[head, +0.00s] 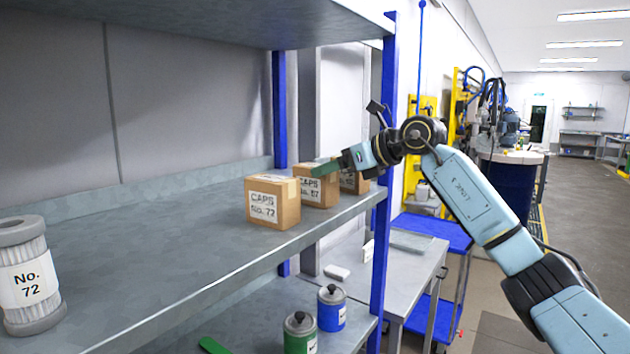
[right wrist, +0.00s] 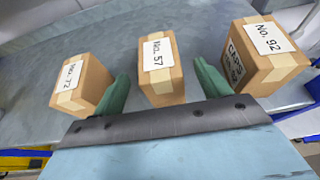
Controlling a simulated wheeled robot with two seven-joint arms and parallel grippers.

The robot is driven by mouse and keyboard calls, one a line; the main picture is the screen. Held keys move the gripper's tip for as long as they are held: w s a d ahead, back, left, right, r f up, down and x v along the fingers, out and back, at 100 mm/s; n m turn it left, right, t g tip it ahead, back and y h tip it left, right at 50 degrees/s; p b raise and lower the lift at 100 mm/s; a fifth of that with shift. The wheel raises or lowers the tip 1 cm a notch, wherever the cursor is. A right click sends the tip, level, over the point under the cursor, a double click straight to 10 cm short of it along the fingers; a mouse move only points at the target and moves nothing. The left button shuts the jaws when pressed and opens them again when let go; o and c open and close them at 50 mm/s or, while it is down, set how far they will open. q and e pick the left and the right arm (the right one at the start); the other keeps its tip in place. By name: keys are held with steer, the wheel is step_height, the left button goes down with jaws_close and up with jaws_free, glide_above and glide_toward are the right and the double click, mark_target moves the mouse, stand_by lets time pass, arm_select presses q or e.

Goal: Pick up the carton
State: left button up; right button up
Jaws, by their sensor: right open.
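Three brown cartons stand in a row on the grey shelf. The carton No. 72 (head: 272,203) is nearest in the head view and at the left in the right wrist view (right wrist: 82,85). The carton No. 57 (head: 318,190) is in the middle, and it also shows in the right wrist view (right wrist: 160,70). The carton No. 92 (right wrist: 262,55) is at the right there and partly hidden behind my arm in the head view (head: 352,183). My right gripper (head: 322,168) is open, its green fingers pointing to either side of carton No. 57. I cannot tell whether they touch it.
A white-labelled filter cartridge No. 72 (head: 28,275) stands at the shelf's near left. A blue shelf post (head: 383,150) rises close to my right arm, and an upper shelf (head: 200,22) hangs above. Green (head: 300,333) and blue (head: 332,308) cans stand below.

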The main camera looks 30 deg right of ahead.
mark_target(316, 185)
steer(key=shift+w+a+f, duration=0.1)
steer(key=shift+w, duration=0.2)
steer(key=shift+p+x, duration=0.5)
steer(key=shift+x, duration=0.35)
steer(key=p+x, duration=0.1)
steer(key=x, duration=0.2)
steer(key=shift+w+a+f, duration=0.1)
steer(key=shift+f, duration=0.2)
steer(key=shift+w, duration=0.1)
arm_select(q)
steer(key=shift+w+d+r, duration=0.15)
steer(key=shift+w+r, duration=1)
steer(key=shift+r, duration=0.05)
arm_select(e)
steer(key=c, duration=1.1)
